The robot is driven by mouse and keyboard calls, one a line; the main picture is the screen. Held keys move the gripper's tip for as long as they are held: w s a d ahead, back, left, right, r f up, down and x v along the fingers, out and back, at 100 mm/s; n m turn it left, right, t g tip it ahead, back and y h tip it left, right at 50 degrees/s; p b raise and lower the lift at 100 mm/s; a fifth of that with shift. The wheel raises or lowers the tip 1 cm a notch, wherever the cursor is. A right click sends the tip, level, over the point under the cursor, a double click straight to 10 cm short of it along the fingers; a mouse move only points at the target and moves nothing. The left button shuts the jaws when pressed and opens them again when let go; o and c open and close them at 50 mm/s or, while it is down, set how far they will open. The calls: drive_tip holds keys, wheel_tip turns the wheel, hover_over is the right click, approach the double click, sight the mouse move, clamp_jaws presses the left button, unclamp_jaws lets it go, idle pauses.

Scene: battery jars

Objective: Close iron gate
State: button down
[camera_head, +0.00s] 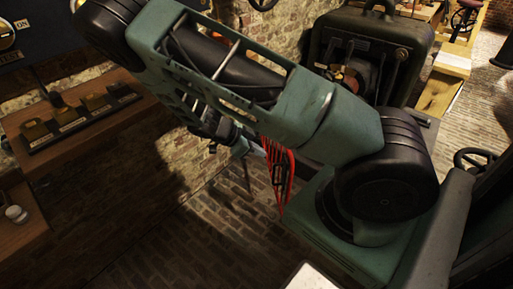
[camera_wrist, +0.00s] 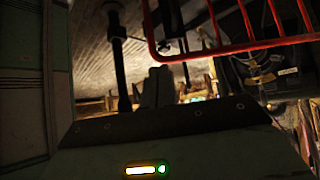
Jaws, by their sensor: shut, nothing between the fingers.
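Red metal bars, which look like part of the iron gate (camera_wrist: 235,48), cross the upper right of the wrist view. Only a corner and several bars show, and I cannot tell how far the gate stands open. My gripper (camera_wrist: 157,76) shows in the wrist view with its fingers together and empty. It appears below and left of the red bars; I cannot tell whether it touches them. In the head view my arm spans the middle and hides most of the gripper. Red strands or bars (camera_head: 279,172) hang below the arm there, too small to identify.
A wooden shelf (camera_head: 90,125) with a dark switch panel (camera_head: 82,116) is at the left, with a small white jar (camera_head: 16,214) lower down. A dark green machine case (camera_head: 372,50) stands behind my arm. The brick floor (camera_head: 200,240) at lower left is clear.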

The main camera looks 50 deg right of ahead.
drive_tip(key=s+d+r+x, duration=0.1)
drive_tip(key=x, duration=0.8)
drive_tip(key=shift+d+r, duration=0.2)
drive_tip(key=shift+r, duration=0.05)
drive_tip(key=shift+d, duration=0.1)
